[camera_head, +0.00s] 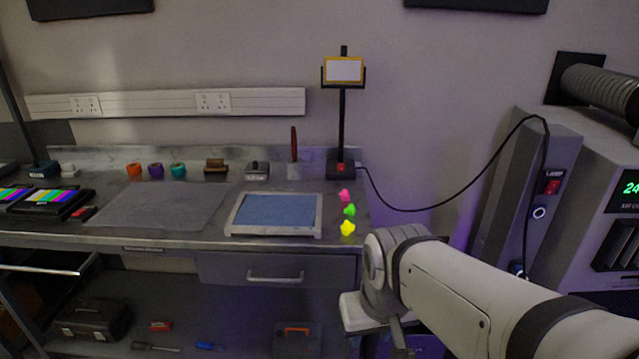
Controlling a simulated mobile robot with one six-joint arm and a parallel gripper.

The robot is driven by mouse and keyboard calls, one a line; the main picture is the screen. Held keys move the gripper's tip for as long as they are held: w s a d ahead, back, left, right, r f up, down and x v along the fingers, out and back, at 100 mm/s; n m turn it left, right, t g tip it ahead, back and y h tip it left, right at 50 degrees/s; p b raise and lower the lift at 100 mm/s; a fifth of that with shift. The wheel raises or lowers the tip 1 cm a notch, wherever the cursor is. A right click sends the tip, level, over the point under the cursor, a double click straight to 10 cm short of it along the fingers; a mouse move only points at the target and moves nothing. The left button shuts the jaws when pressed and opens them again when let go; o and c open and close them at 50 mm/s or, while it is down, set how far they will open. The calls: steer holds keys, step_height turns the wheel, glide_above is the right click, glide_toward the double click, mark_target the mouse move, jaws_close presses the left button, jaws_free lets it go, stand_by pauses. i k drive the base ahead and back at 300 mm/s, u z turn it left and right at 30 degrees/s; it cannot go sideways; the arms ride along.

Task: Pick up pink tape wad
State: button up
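The pink tape wad (345,195) is a small crumpled lump on the right end of the metal workbench. It is the farthest back of a short row, with a green wad (350,210) and a yellow wad (347,228) in front of it. Nothing covers it. My white arm reaches in from the lower right, and its bent joint is in front of and below the wads, apart from them. I cannot make out my gripper's fingers at the lower end of the arm, nor whether they hold anything.
A framed blue pad (275,212) lies left of the wads. A black stand (342,130) with a yellow-framed sign rises behind them. Its black cable (425,210) hangs across to the grey machine (550,170) at right. Tape rolls (156,170) sit farther left.

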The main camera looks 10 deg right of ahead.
mark_target(345, 194)
steer(key=u, duration=0.05)
steer(key=i, duration=1)
steer(key=z, duration=0.05)
